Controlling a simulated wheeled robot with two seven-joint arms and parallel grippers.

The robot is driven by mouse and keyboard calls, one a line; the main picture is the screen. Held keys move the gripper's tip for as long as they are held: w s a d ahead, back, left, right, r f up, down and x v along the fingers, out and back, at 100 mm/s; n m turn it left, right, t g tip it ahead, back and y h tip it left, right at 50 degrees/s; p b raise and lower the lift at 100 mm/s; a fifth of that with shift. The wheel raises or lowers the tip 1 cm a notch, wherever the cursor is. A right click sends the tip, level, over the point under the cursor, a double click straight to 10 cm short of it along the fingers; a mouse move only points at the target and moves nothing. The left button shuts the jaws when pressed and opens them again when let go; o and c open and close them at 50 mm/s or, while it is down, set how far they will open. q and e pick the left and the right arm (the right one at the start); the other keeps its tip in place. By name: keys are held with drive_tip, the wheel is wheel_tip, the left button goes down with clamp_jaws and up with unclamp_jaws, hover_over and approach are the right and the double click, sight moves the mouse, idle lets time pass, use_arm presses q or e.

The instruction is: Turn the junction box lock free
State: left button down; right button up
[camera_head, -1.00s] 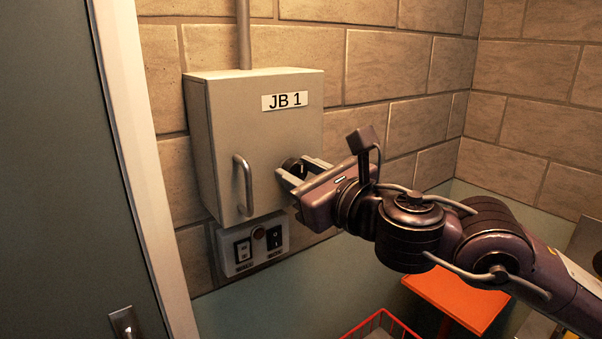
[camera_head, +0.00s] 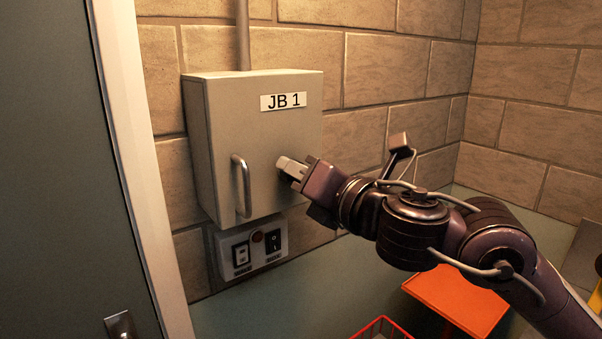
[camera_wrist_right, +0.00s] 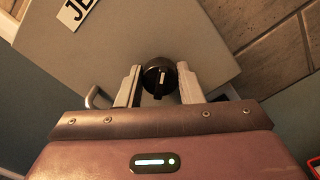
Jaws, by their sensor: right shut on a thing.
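The grey junction box (camera_head: 262,145) labelled JB 1 hangs on the brick wall, its door closed. Its lock is a round black knob with a white mark, seen in the right wrist view (camera_wrist_right: 160,77); in the head view my gripper hides it. My right gripper (camera_head: 287,166) is at the door's right side, its two fingers on either side of the knob and shut on it, also in the wrist view (camera_wrist_right: 159,88). The gripper is rolled relative to the box. My left gripper is not in view.
A vertical handle (camera_head: 241,186) stands out from the door's left part. A switch panel (camera_head: 256,247) sits below the box. A door frame (camera_head: 150,180) is close on the left. An orange table (camera_head: 456,300) and a red basket (camera_head: 384,330) are low down.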

drive_tip(key=m, duration=0.3)
drive_tip(key=shift+m+p, duration=0.3)
drive_tip(key=shift+p, duration=0.05)
drive_tip(key=shift+w+f+m+p, duration=0.1)
drive_tip(key=shift+m+p, duration=0.4)
drive_tip(key=shift+m, duration=1.4)
drive_tip(key=o, duration=1)
drive_tip(key=shift+d, duration=0.1)
drive_tip(key=shift+c, duration=0.2)
drive_tip(key=v, duration=0.7)
drive_tip(key=shift+s+d+b, duration=0.2)
drive_tip(key=shift+s+b, duration=0.1)
